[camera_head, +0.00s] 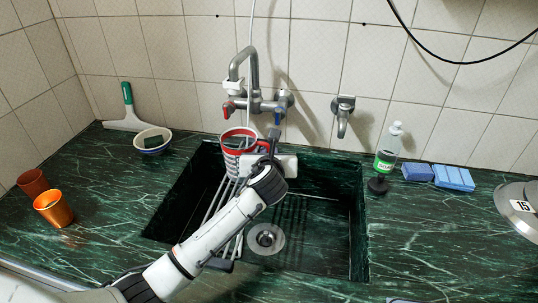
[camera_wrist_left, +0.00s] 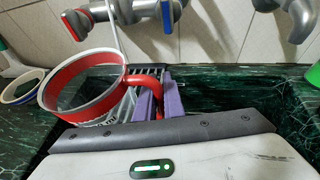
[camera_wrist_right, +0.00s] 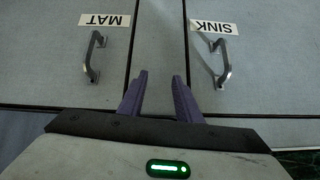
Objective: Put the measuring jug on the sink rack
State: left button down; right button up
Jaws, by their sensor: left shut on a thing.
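The measuring jug (camera_head: 235,150), striped with a red rim band, is at the back left of the sink, above the sink rack (camera_head: 212,205) of metal bars. I cannot tell whether its base touches the bars. My left gripper (camera_head: 262,152) is at the jug's right side. In the left wrist view the purple fingers (camera_wrist_left: 155,98) are shut on the red handle of the jug (camera_wrist_left: 72,75), whose open top faces up. My arm hides part of the rack. My right gripper (camera_wrist_right: 157,95) is open and empty before cabinet doors.
The tap (camera_head: 253,85) stands close behind the jug. A bowl (camera_head: 153,140) and two orange cups (camera_head: 54,208) are on the left counter. A soap bottle (camera_head: 388,148) and blue sponges (camera_head: 453,177) are on the right. Labelled cabinet doors (camera_wrist_right: 155,50) have handles.

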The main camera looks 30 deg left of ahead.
pick_arm(q)
jog(key=shift+f, duration=0.6)
jog(key=shift+f, duration=0.1)
jog(key=c, duration=1.9)
grip_release()
jog(key=shift+f, duration=0.1)
jog(key=shift+o, duration=0.2)
jog(key=p+v, duration=0.1)
jog(key=v, duration=1.1)
jog(key=shift+r, duration=0.25)
